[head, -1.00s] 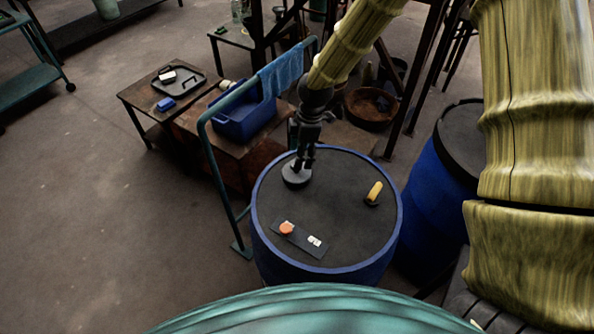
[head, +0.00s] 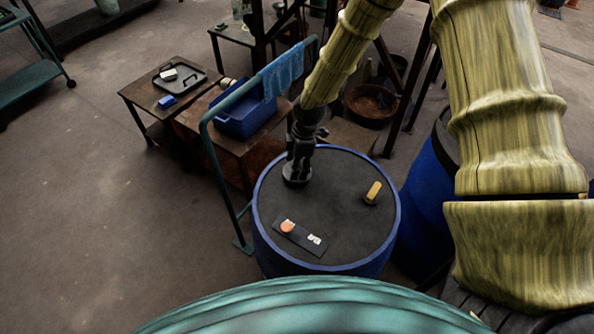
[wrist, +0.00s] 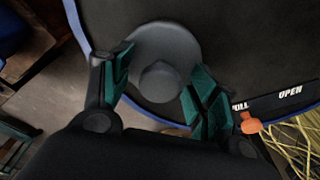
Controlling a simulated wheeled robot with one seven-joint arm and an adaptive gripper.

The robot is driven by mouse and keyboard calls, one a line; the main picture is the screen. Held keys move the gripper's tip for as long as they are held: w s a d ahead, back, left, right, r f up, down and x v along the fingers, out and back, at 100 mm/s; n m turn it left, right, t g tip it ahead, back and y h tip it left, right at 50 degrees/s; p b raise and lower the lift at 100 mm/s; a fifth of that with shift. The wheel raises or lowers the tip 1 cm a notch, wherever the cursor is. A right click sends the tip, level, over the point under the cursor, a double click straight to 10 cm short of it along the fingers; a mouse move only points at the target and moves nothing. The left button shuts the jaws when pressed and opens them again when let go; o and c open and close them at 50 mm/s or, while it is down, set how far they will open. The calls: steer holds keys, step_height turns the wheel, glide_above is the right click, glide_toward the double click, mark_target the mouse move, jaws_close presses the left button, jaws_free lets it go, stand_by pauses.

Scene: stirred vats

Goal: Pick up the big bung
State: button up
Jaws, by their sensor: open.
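The big bung (head: 295,177) is a round dark-grey disc with a raised knob, lying on the blue drum's dark top near its back left rim. In the wrist view the bung (wrist: 163,52) sits between the open fingers, its knob nearer the palm side. My gripper (head: 298,164) is directly over the bung and points down, its fingers spread on either side of the knob. In the wrist view my gripper (wrist: 157,82) has green-padded fingers apart, with a gap left of the knob. Whether a finger touches the bung cannot be told.
The blue drum (head: 340,262) also bears a dark plate (head: 299,238) with an orange knob (head: 287,227) and a yellow-handled item (head: 373,192). A teal rail (head: 214,160) with a blue cloth (head: 281,74) stands close behind-left. A blue bin (head: 240,120) lies beyond it.

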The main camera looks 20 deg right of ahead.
steer(key=c, duration=1.1)
steer(key=shift+r, duration=0.1)
